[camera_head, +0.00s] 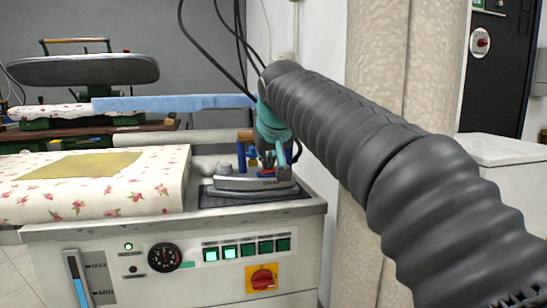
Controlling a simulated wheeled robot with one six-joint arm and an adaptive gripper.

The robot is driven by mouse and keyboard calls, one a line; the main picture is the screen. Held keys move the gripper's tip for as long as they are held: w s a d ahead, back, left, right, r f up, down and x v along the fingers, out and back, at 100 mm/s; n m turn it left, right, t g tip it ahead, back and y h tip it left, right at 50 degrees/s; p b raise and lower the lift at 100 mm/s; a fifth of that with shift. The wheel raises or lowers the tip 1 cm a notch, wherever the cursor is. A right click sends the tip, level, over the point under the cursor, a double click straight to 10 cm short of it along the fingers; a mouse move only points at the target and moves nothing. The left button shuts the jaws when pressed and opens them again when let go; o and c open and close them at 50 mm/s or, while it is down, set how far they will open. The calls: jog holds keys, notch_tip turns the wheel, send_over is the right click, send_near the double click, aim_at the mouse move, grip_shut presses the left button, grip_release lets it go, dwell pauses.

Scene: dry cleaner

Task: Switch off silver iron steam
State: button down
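The silver iron (262,184) rests flat on a dark mat (215,200) at the right end of the ironing table. My arm in its dark ribbed sleeve reaches in from the right. My gripper (268,156) is just behind and above the iron's body, below a teal wrist part. It is small and mixed with the iron's upper parts, so its fingers and any contact are unclear. Below, the front panel has a row of green buttons (230,251), some brighter than others. A red rotary switch (262,278) sits on a yellow plate.
A flowered cloth (100,196) with a tan piece (80,165) covers the table's left part. A padded press (84,69) stands behind. Black cables hang above the iron. A beige curtain (360,70) is close behind my arm.

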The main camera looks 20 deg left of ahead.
jog(key=shift+a+f, duration=0.15)
jog(key=r+p, duration=0.5)
jog(key=shift+s+a, duration=0.15)
jog(key=shift+s, duration=0.05)
jog(key=v, duration=0.9)
jog(key=shift+s, duration=0.45)
